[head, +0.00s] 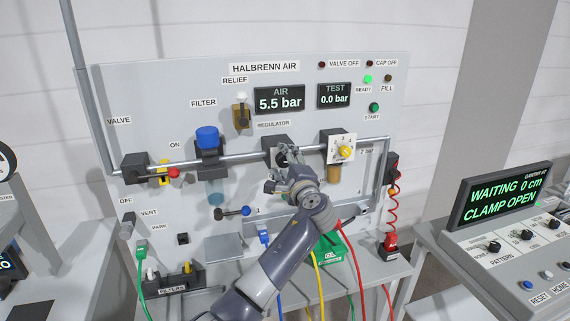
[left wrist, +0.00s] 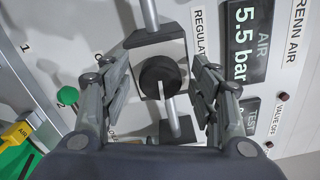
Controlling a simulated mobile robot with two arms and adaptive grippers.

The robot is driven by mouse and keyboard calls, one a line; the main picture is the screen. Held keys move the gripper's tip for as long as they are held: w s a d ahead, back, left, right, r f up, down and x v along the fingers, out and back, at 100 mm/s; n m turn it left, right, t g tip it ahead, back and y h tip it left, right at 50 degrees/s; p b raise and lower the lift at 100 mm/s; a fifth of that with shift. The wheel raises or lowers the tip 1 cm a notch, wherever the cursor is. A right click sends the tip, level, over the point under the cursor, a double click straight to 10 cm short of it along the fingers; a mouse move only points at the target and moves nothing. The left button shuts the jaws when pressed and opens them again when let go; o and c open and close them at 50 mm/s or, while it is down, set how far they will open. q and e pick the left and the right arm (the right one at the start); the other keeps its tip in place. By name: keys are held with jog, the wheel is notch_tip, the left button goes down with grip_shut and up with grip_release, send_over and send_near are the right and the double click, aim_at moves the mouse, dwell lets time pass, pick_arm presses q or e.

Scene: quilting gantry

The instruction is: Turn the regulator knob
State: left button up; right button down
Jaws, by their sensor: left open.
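The regulator knob is a round black knob (left wrist: 159,74) under the REGULATOR label (left wrist: 200,35) in the left wrist view. It sits on a dark regulator block (head: 273,143) on the horizontal pipe in the head view, where my gripper largely covers the knob. My left gripper (left wrist: 160,82) is open, with one finger on each side of the knob and visible gaps between. In the head view my left gripper (head: 284,164) is right at the regulator. The AIR display (head: 280,99) reads 5.5 bar. My right gripper is in neither view.
A yellow knob (head: 345,151) on a white dial is close to the right. The blue-topped filter (head: 207,138) and red-tipped valve lever (head: 173,173) are to the left. A green bin (head: 333,252) and several hoses are below. A control console (head: 520,250) stands at right.

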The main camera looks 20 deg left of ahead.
pick_arm(q)
jog(key=v, duration=1.2)
